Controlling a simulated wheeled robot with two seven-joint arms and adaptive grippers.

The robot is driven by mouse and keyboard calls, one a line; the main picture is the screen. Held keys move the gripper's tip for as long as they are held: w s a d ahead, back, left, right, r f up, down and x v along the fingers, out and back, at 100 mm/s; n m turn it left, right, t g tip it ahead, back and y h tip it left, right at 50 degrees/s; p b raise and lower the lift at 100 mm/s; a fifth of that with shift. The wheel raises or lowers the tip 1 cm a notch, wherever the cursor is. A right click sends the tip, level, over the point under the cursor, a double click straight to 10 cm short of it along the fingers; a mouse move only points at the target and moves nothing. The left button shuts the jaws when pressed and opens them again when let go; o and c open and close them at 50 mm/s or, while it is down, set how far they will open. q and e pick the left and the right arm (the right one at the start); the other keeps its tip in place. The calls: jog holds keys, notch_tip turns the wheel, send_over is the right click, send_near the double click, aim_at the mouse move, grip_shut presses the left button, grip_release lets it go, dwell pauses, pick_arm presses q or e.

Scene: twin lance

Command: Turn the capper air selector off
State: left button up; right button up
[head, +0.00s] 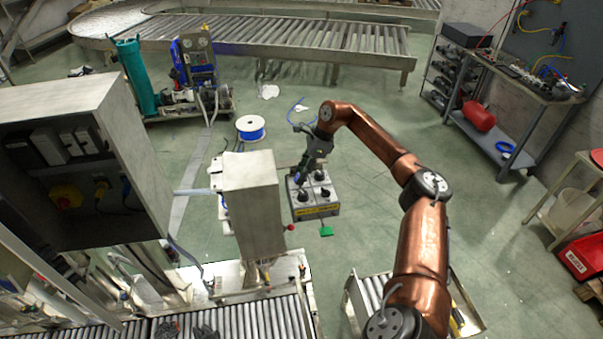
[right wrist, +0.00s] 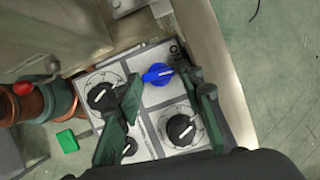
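Contact is unclear. My left gripper is not in view.
A steel cabinet (head: 252,205) stands close left of the box. A green tag (head: 326,231) lies at its front. A red knob (head: 290,227) juts from the cabinet side. A blue-and-white spool (head: 250,128) is behind. The floor to the right is open.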

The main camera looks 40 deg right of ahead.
jog(key=shift+r, duration=0.1)
jog(key=c, duration=0.8)
jog(key=shift+s+m+t+h, duration=0.15)
jog(key=shift+m+h, duration=0.1)
jog(key=shift+m, duration=0.5)
jog(key=shift+s+m+t+h, duration=0.15)
jog(key=shift+m+h, duration=0.1)
jog(key=shift+m, duration=0.5)
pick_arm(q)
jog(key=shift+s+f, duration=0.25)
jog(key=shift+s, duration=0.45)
pick_arm(e)
jog(key=shift+w+a+r+m+h, duration=0.15)
jog(key=shift+m+h, duration=0.15)
jog(key=shift+m, duration=0.6)
jog(key=shift+t, duration=0.3)
jog(key=o, duration=0.9)
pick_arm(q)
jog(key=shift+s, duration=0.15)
pick_arm(e)
jog(key=v, duration=1.2)
